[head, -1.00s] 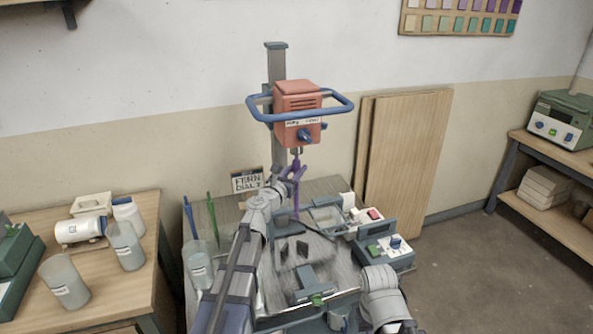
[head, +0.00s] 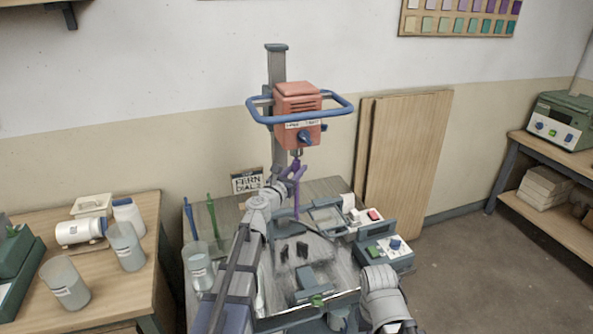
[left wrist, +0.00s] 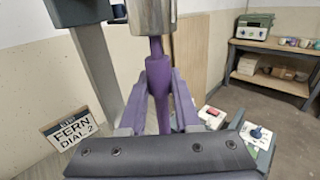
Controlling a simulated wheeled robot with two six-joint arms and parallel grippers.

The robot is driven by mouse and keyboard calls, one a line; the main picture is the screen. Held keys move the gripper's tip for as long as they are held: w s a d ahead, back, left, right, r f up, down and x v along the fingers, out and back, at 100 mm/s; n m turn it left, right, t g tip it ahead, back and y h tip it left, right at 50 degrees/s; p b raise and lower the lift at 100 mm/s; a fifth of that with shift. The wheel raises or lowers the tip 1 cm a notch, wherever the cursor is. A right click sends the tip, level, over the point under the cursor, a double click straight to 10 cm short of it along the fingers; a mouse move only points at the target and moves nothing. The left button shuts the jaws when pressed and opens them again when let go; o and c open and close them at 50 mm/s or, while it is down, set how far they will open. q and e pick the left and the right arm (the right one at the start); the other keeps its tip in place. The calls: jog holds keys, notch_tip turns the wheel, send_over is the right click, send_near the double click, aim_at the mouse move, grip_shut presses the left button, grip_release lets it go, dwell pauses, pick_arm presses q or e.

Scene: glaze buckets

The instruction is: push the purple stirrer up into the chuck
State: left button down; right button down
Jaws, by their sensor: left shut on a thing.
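The purple stirrer (head: 297,200) stands upright under the orange mixer head (head: 298,110). In the left wrist view the stirrer's shaft (left wrist: 158,75) rises to the metal chuck (left wrist: 151,15), and its top meets the chuck's lower end. I cannot tell how far inside it sits. My left gripper (head: 292,174), with purple fingers, is shut on the stirrer just below the chuck. In the left wrist view the left gripper (left wrist: 160,82) has a finger on each side of the shaft.
A blue guard ring (head: 335,112) surrounds the mixer head, which hangs on a grey column (head: 276,65). A beaker (head: 199,266) holds a blue and a green stirrer at the left. A control box (head: 385,251) stands right. A FERN DIAL 2 sign (head: 247,181) is behind.

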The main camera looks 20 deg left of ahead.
pick_arm(q)
jog(key=shift+r+p, duration=0.5)
jog(key=shift+r, duration=0.1)
dwell(0.3)
jog(key=c, duration=0.5)
grip_release()
jog(key=shift+c, duration=0.2)
